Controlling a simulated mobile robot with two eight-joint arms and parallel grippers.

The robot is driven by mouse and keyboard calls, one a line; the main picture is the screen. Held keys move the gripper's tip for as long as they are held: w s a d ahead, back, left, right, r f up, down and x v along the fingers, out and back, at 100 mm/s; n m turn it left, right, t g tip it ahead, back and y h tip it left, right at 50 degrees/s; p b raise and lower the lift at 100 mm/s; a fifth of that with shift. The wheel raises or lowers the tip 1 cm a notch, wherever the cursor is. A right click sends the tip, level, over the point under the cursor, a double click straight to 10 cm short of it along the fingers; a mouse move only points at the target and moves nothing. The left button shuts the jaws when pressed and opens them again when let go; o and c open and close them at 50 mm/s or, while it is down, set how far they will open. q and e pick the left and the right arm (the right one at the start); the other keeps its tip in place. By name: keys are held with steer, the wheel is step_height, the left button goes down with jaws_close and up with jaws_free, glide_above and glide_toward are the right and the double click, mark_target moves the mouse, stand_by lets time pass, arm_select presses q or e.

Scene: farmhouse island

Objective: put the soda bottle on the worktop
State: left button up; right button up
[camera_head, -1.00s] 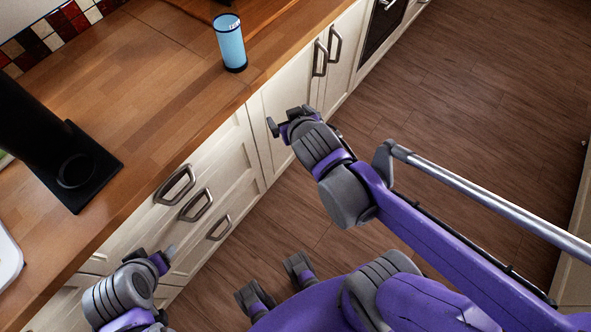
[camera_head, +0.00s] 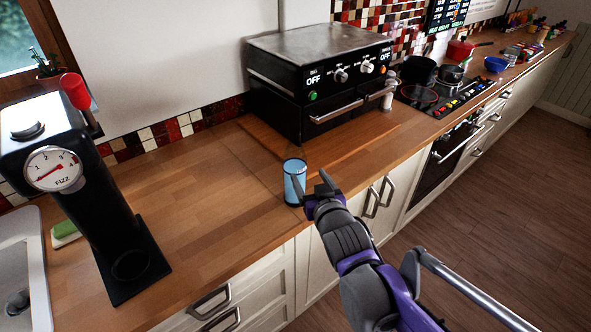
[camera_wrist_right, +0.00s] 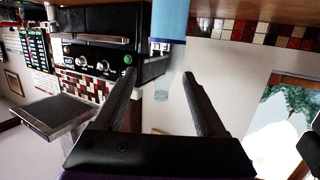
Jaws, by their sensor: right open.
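The soda bottle (camera_head: 295,186), with a light blue label and a clear top, stands upright on the wooden worktop (camera_head: 200,200) near its front edge. My right gripper (camera_head: 311,184) is open and empty at the front right of the bottle, its fingers pointing toward it. In the right wrist view, which is upside down, the bottle (camera_wrist_right: 170,20) shows beyond the open fingers (camera_wrist_right: 162,82), its clear neck lined up between the fingertips. I cannot tell whether a finger touches it. My left gripper is out of view.
A black soda machine (camera_head: 90,190) with a FIZZ dial stands at the left beside a sink (camera_head: 35,255). A black oven (camera_head: 318,85) is behind the bottle on a wooden board (camera_head: 262,135). Worktop between machine and bottle is clear. Pots (camera_head: 418,72) sit on the hob.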

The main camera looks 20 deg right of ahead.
steer(key=t, duration=0.2)
glide_toward(292, 130)
steer(key=shift+w+d+f, duration=0.35)
steer(key=shift+w+f, duration=0.1)
steer(key=shift+w, duration=0.15)
steer(key=shift+w+d+f, duration=0.35)
steer(key=shift+w+f, duration=0.1)
steer(key=shift+w, duration=0.2)
steer(key=w, duration=0.4)
steer(key=shift+w+d+p, duration=0.1)
steer(key=shift+w+p, duration=0.1)
steer(key=shift+p, duration=0.2)
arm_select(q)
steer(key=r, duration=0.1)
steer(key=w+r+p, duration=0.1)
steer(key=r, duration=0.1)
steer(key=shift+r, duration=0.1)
arm_select(e)
steer(key=w, duration=0.5)
steer(key=shift+w+r, duration=0.1)
steer(key=shift+w, duration=0.15)
steer(key=shift+c, duration=0.7)
jaws_close()
